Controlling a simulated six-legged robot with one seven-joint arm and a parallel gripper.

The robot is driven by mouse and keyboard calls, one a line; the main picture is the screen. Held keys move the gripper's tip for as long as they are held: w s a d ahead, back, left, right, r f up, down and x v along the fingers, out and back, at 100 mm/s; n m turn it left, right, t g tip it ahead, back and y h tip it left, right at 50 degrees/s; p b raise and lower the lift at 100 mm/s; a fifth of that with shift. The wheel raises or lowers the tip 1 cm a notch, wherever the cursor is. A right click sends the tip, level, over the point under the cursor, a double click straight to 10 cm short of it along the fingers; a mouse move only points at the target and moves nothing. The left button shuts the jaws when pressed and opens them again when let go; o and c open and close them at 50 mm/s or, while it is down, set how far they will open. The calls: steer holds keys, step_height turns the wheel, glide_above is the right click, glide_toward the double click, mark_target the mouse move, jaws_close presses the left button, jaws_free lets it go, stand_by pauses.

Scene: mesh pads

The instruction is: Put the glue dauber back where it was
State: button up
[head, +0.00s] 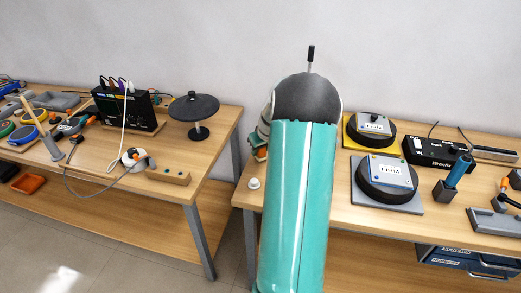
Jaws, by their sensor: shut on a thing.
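My own teal and dark arm link (300,190) fills the middle of the head view. My gripper is hidden behind it, so its jaws and what they hold do not show. A thin upright rod with a black top (311,54) sticks up above the arm against the wall; its lower end is hidden and I cannot tell whether it is the glue dauber. No other thing is clearly the dauber. A small white round piece (253,183) sits at the table's left end.
Two round black pads on square plates, a yellow one (352,141) and a grey one (406,207), lie right of my arm. Behind the holder is a black box (425,150). The left table (222,118) carries a round black stand (194,107) and cables. A gap separates the tables.

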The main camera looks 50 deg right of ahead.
steer(key=shift+f, duration=0.25)
steer(key=o, duration=0.9)
steer(key=v, duration=1.2)
steer(key=shift+a+r, duration=0.1)
steer(key=w+a+r+n, duration=0.15)
steer(key=a+r, duration=0.35)
steer(key=a, duration=0.8)
steer(key=w+a+r+n, duration=0.15)
steer(key=a+r, duration=0.35)
steer(key=a, duration=0.8)
steer(key=shift+n+t+y, duration=0.7)
steer(key=shift+y, duration=0.1)
steer(key=s+a, duration=0.4)
steer(key=a, duration=0.3)
steer(key=s+a, duration=0.4)
steer(key=a, duration=0.3)
steer(key=s+a, duration=0.5)
steer(key=a, duration=0.2)
steer(key=shift+s+r, duration=0.1)
